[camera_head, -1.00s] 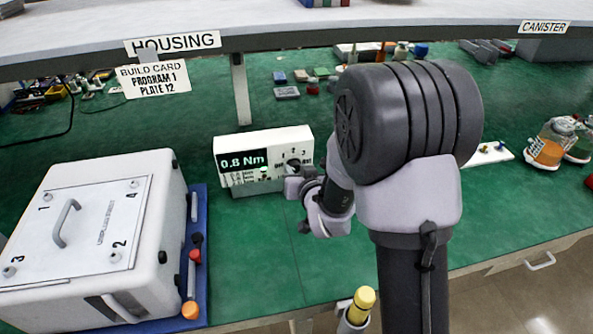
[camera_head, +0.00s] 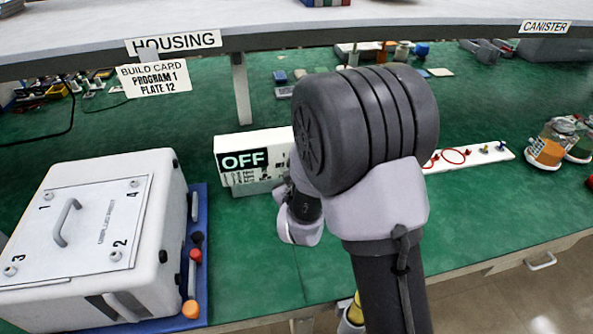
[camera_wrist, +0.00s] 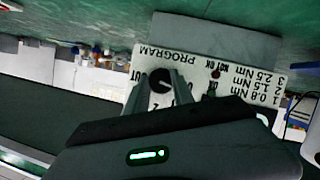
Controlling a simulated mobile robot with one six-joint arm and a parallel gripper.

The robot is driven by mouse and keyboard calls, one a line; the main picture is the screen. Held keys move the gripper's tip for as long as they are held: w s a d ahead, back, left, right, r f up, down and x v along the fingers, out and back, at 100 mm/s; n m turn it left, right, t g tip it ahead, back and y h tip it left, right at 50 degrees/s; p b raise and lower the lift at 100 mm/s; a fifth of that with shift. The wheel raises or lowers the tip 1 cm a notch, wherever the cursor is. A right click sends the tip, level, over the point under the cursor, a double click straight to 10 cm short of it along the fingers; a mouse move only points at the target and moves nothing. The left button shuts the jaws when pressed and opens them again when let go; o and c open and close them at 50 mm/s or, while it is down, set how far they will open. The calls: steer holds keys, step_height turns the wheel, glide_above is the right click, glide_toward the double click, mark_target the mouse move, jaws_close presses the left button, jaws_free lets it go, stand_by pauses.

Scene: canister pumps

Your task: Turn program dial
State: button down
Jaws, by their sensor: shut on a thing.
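The white program controller box (camera_head: 227,178) stands on the green bench, and its display reads OFF. In the wrist view its panel (camera_wrist: 225,58) appears upside down, with PROGRAM lettering and a list of torques in Nm. The black program dial (camera_wrist: 160,83) has a pale pointer mark; which number it points at is hard to tell. My gripper (camera_wrist: 158,79) is shut on the dial, one finger on each side. In the head view my arm hides the dial and the fingertips.
A build card (camera_head: 154,79) reading PROGRAM 1, PLATE 12 hangs from the shelf edge. A white housing (camera_head: 150,250) on a blue mat stands at left. A white strip (camera_head: 470,155) with small parts lies right of my arm. The bench front near the controller is clear.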

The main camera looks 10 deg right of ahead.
steer(key=shift+n+h, duration=0.4)
steer(key=shift+n, duration=0.4)
steer(key=shift+w, duration=0.1)
steer(key=shift+r, duration=0.1)
steer(key=c, duration=1.1)
jaws_free()
